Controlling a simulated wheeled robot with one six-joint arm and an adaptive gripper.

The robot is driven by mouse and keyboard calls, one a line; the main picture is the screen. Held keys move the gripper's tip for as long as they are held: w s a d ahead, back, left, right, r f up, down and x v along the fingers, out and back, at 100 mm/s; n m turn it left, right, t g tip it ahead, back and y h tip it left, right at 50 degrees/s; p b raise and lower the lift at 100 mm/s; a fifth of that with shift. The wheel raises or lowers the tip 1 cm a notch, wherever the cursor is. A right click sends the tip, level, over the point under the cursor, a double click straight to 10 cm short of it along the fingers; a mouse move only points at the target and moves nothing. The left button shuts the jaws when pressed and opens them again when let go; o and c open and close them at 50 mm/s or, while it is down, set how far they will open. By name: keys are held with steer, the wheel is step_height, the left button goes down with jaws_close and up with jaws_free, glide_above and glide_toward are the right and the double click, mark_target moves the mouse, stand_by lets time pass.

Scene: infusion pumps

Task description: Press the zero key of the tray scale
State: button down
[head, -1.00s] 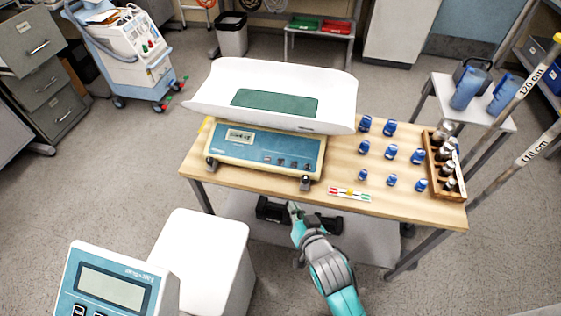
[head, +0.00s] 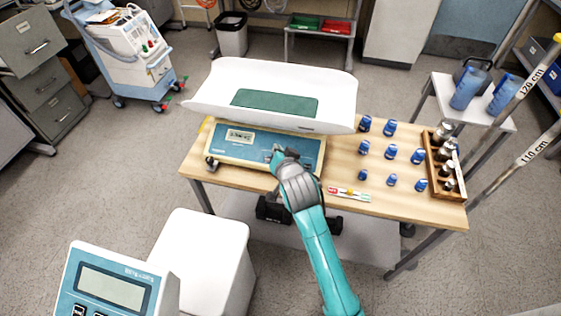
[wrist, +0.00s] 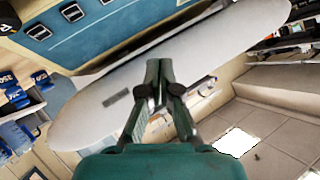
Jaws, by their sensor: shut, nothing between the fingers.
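The tray scale has a white curved tray (head: 290,85) with a green mat (head: 275,102) on a base with a blue front panel (head: 225,146). Its small display (head: 240,136) shows dark digits, too small to read. My gripper (head: 275,152) is shut and empty, its tips over the middle of the panel. The gripper and wrist hide the row of keys there, so I cannot tell which key is the zero key or whether the tips touch one. In the wrist view the shut fingers (wrist: 158,72) appear in front of the white tray, with dark keys (wrist: 72,12) on the blue panel at upper left.
Several blue bottles (head: 392,151) stand right of the scale on the wooden table (head: 345,172). A wooden rack of weights (head: 436,170) is at the table's right end. A colored strip (head: 348,194) lies near the front edge. A white device with a display (head: 112,287) stands at front left.

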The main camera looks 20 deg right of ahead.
steer(key=shift+f, duration=0.1)
steer(key=shift+w+d+f, duration=0.35)
steer(key=shift+w+f, duration=0.1)
steer(key=shift+f, duration=0.85)
steer(key=shift+w+d+f, duration=0.3)
steer(key=shift+w+f, duration=0.15)
steer(key=shift+f, duration=0.9)
steer(key=shift+w+d+f, duration=0.35)
steer(key=shift+w+f, duration=0.1)
steer(key=shift+f, duration=0.85)
steer(key=shift+w+d+f, duration=0.1)
steer(key=shift+w+f, duration=0.05)
steer(key=shift+f, duration=0.2)
steer(key=shift+w+f, duration=0.1)
steer(key=shift+f, duration=0.25)
steer(key=shift+r, duration=0.1)
steer(key=shift+s+r, duration=0.25)
steer(key=shift+r, duration=0.35)
steer(key=shift+s+a+r, duration=0.25)
steer(key=shift+r, duration=0.5)
steer(key=shift+s+a+r, duration=0.2)
steer(key=shift+s+r, duration=0.1)
steer(key=shift+r, duration=0.5)
steer(key=shift+s+a+r, duration=0.25)
steer(key=shift+r, duration=0.5)
